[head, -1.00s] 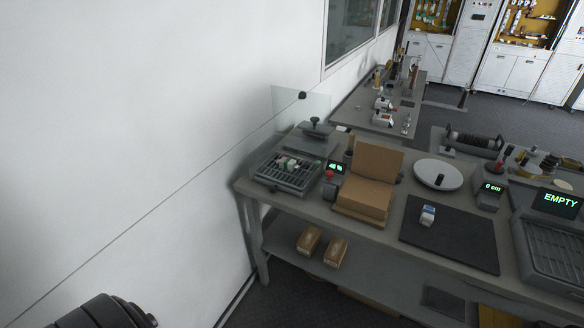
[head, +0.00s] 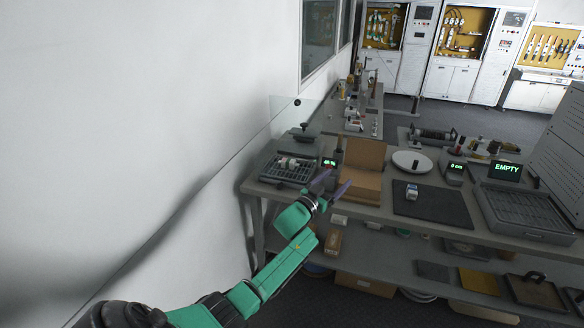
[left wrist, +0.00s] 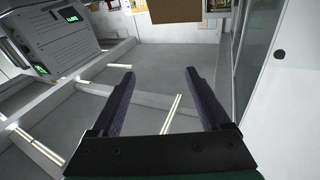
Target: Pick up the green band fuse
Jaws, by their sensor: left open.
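My left gripper (head: 335,181) is open and empty, raised in front of the table's left part, near the cardboard box. In the left wrist view its two dark fingers (left wrist: 158,80) stand apart with nothing between them. Small pale pieces (head: 290,162) sit on the slotted grey tray (head: 272,175) at the table's left end; they are too small to tell whether one is a green band fuse. A small white and blue piece (head: 412,192) stands on the black mat (head: 445,208). My right gripper is out of view.
The open cardboard box (head: 362,160) stands right of the tray. A white round plate (head: 398,160), a "0 cm" display (head: 455,168) and a grey bin (head: 525,213) with an "EMPTY" sign (head: 505,172) stand further right. A white wall is at the left.

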